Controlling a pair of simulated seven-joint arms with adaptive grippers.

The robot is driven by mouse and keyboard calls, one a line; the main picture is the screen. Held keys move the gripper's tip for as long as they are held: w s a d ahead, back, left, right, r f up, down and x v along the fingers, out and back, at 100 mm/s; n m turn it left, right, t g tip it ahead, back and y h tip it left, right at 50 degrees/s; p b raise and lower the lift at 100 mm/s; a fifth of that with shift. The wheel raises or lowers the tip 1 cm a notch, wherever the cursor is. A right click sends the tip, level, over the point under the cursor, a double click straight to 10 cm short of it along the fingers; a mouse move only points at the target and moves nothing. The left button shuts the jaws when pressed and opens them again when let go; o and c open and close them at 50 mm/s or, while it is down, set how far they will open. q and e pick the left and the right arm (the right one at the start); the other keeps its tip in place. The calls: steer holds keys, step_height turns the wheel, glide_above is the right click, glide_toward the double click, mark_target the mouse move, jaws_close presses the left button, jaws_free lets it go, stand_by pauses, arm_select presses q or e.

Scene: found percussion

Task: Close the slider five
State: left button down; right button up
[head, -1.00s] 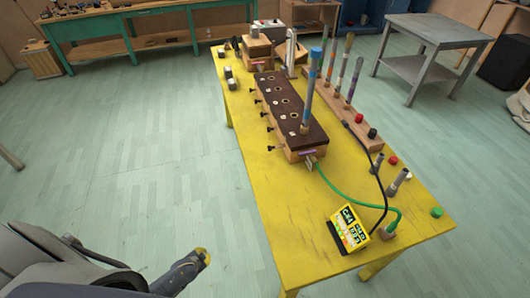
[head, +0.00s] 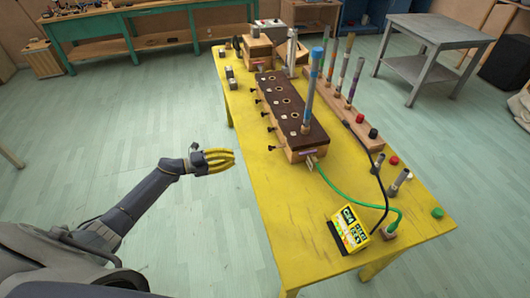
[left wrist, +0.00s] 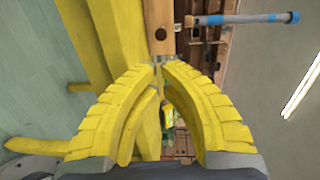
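A long wooden box with a dark top (head: 291,108) stands on the yellow table (head: 312,228). Several black slider knobs stick out from its left side; the nearest knob (head: 271,148) is by the box's near end. I cannot read which slider is five. My left gripper (head: 233,161) has yellow fingers and is off the table's left edge, left of the nearest knob and apart from it. In the left wrist view its fingertips (left wrist: 159,66) come together with nothing held, and the wooden box (left wrist: 159,28) shows beyond them. My right gripper is not in view.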

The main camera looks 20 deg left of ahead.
arm_select(q)
glide_toward(286, 148)
steer(key=shift+w+d+r, duration=0.1)
steer(key=shift+w+d, duration=0.25)
steer(key=shift+d, duration=0.15)
stand_by(0.6)
steer(key=x, duration=0.3)
steer(key=shift+w+d+r, duration=0.1)
steer(key=shift+w+d, duration=0.05)
steer(key=shift+d, duration=0.2)
